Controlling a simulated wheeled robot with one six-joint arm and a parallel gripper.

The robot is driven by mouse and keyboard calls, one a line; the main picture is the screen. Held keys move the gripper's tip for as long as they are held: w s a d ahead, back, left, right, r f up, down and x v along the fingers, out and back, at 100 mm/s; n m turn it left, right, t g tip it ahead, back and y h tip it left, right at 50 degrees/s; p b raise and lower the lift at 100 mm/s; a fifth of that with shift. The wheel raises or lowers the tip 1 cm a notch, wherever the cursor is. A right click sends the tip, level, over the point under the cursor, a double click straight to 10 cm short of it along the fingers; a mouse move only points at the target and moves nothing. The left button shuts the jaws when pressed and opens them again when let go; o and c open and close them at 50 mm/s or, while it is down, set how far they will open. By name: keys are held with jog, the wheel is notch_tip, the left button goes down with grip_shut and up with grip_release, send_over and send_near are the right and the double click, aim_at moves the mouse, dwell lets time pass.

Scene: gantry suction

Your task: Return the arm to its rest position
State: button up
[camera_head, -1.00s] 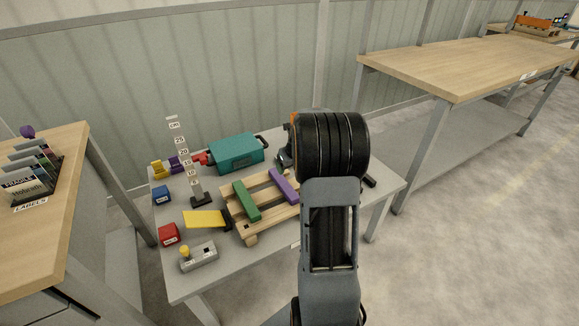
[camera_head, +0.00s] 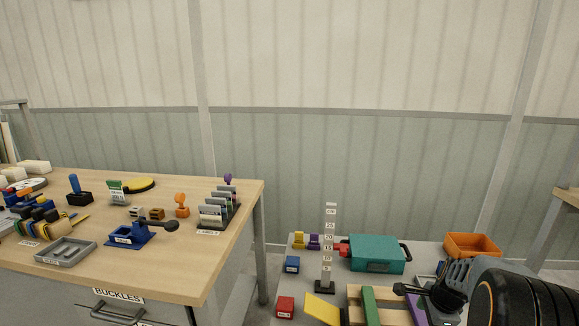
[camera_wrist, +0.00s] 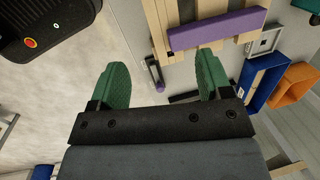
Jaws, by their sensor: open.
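My gripper (camera_wrist: 162,75) shows in the wrist view with its two green finger pads wide apart and no object held between them. Behind the fingers are the grey table's edge and the pale floor. A purple bar (camera_wrist: 215,30) lies on a slatted wooden pallet (camera_wrist: 158,28) beyond the right finger. In the head view, my dark arm fills the lower right corner, over the grey table (camera_head: 262,318). The gripper's fingertips cannot be made out clearly there.
The grey table holds a teal case (camera_head: 375,254), an orange bin (camera_head: 472,245), an upright scale (camera_head: 329,245), a red block (camera_head: 285,307) and a green bar (camera_head: 371,306). A blue bin (camera_wrist: 265,75) lies right of the gripper. A wooden workbench (camera_head: 180,260) stands left.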

jog(key=s+a+r+n+p, duration=0.4)
jog(key=a+r+n+p, duration=0.1)
jog(key=r, duration=0.4)
jog(key=s+a+r+n+t+p, duration=0.1)
jog(key=s+a+r+n+p, duration=0.3)
jog(key=a+r+n+p, duration=0.2)
jog(key=s+a+r+n+p, duration=0.4)
jog(key=a+r+n+p, duration=0.2)
jog(key=r, duration=0.7)
jog(key=a+n, duration=0.2)
jog(key=n, duration=0.1)
jog(key=shift+s+a, duration=0.2)
jog(key=shift+s, duration=0.15)
